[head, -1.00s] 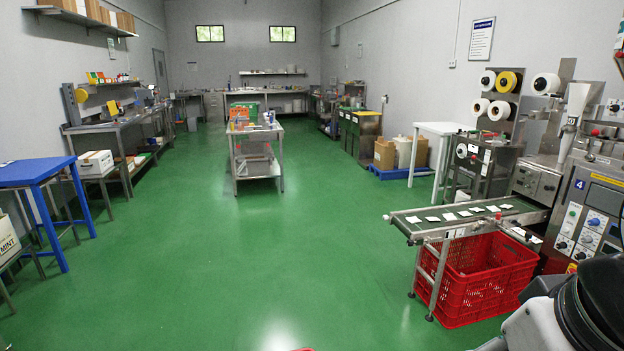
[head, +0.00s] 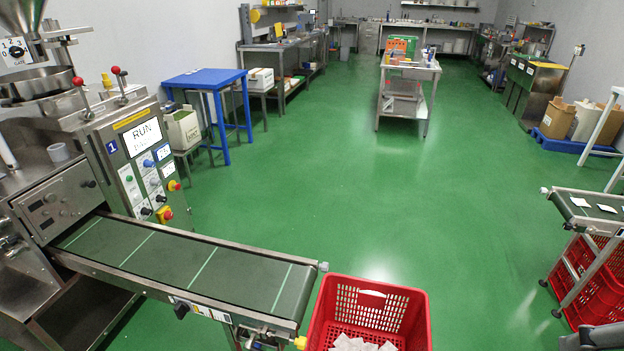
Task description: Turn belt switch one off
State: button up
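Machine one (head: 128,150), marked with a blue "1", stands at the left in the head view. Its screen (head: 142,136) reads "RUN". Its green belt (head: 170,258) runs from the machine towards the lower middle and is bare apart from pale cross stripes. A black knob (head: 181,311) sits on the belt's near side rail beside a small white label (head: 205,311); its setting is too small to tell. The machine's panel has several more knobs and buttons (head: 156,192). My gripper is not in view; only a grey part of my arm shows at the lower right edge.
A red crate (head: 418,312) holding white teabags stands at the belt's end. Another belt (head: 590,206) with teabags and a red crate (head: 592,277) are at the right. A blue table (head: 205,78) and a steel trolley (head: 410,70) stand behind. The green floor between is clear.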

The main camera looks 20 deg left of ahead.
aim_at(181, 309)
jog(key=u, duration=1.1)
jog(key=k+j, duration=0.1)
jog(key=j, duration=0.35)
jog(key=k+j, duration=0.1)
jog(key=j, duration=0.35)
jog(key=k+j+u, duration=0.1)
jog(key=j, duration=0.35)
jog(key=i+z, duration=0.1)
jog(key=i, duration=0.5)
jog(key=k+l+z, duration=0.2)
jog(key=l, duration=0.15)
jog(key=i, duration=0.05)
